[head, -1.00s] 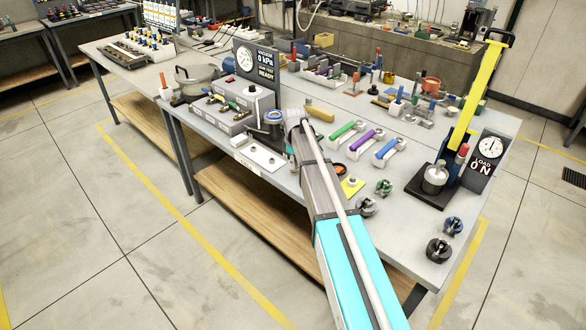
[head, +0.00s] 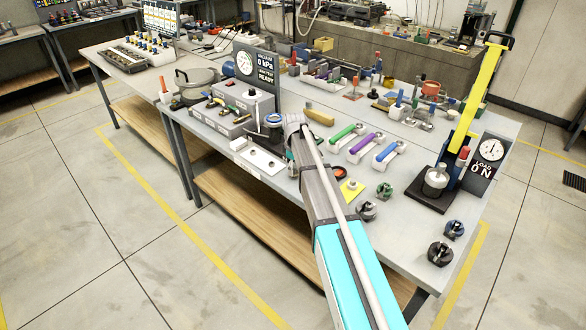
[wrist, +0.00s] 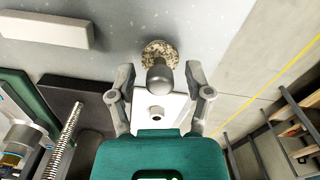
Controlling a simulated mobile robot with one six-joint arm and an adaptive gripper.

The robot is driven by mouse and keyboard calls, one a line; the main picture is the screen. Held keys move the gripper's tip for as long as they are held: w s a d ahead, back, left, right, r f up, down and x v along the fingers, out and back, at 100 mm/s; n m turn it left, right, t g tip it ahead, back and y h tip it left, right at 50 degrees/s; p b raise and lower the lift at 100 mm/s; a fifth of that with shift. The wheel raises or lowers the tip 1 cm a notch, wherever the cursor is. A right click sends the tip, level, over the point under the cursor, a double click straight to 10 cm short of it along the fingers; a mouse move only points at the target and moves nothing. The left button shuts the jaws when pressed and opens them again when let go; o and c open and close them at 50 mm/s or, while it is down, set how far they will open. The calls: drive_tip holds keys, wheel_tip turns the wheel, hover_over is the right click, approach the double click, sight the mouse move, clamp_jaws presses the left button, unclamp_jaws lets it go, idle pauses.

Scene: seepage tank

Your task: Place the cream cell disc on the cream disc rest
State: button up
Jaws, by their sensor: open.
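In the wrist view a round speckled cream-brown disc (wrist: 149,48) lies on the grey bench top, with a rounded grey knob (wrist: 160,78) standing on it. It looks like the cream cell disc. My gripper (wrist: 159,70) is open, with one finger on each side of the knob; I see no clear contact. A white plate (wrist: 178,108) with a short white round boss lies below the knob in the picture, partly hidden by my gripper body. I cannot tell whether this is the cream disc rest. In the head view my arm hides the fingertips.
A white block (wrist: 45,28) lies at the upper left of the wrist view. A dark plate and a coil spring (wrist: 62,140) are on the left; the bench edge is on the right. In the head view a grey box (head: 245,102) with a gauge panel (head: 256,65) stands close beside my wrist.

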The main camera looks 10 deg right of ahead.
sight(295, 167)
drive_tip(key=shift+r, duration=0.15)
wheel_tip(295, 167, up, 12)
drive_tip(key=p, duration=1.2)
idle(0.9)
drive_tip(key=s+m, duration=1)
drive_tip(key=s, duration=1.9)
drive_tip(key=shift+a, duration=0.4)
